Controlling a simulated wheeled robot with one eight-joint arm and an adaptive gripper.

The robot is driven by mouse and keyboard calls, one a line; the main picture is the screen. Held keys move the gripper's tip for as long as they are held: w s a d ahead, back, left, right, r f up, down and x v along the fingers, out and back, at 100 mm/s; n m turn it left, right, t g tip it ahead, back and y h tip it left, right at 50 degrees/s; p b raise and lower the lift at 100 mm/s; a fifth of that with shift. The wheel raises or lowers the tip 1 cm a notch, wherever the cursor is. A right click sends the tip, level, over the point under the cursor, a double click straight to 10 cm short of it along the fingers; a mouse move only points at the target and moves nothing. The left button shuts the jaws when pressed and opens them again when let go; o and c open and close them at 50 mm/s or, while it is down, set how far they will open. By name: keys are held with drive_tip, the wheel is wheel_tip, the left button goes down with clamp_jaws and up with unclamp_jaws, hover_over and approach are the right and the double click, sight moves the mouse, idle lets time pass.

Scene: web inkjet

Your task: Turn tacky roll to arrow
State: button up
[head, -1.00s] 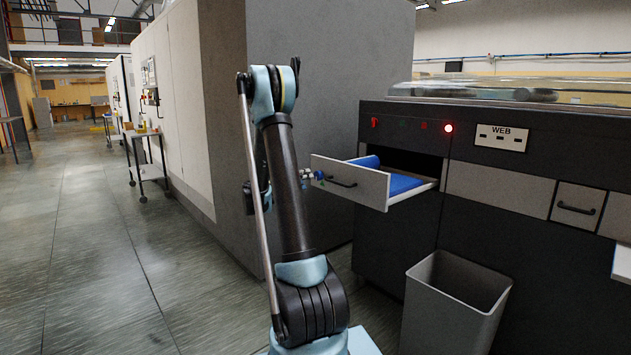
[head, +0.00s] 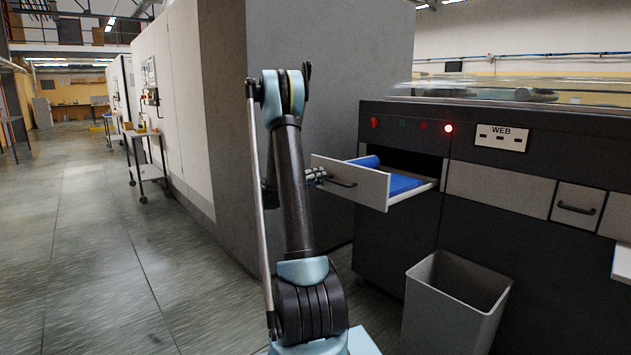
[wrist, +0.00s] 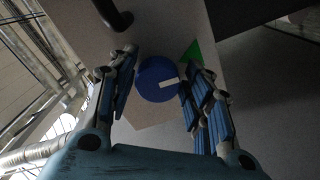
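A round blue knob (wrist: 155,78) with a white pointer mark sits on the drawer front (head: 350,183). In the wrist view the white mark points right, and a green arrow (wrist: 192,53) lies up and right of the knob, so the two are not in line. My gripper (wrist: 166,75) is open, with its fingers on either side of the knob; I cannot tell whether they touch it. In the head view my gripper (head: 316,176) is at the left part of the drawer front and hides the knob. A blue roll (head: 367,161) shows inside the open drawer.
A dark handle (wrist: 112,14) is close to the left finger on the drawer front. The grey cabinet wall (head: 325,80) stands behind my arm. A grey bin (head: 455,300) stands below the drawer to the right. A red light (head: 448,128) glows on the machine.

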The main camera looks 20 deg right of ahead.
drive_tip(key=c, duration=0.5)
drive_tip(key=shift+n, duration=0.4)
drive_tip(key=o, duration=1.1)
drive_tip(key=v, duration=1.2)
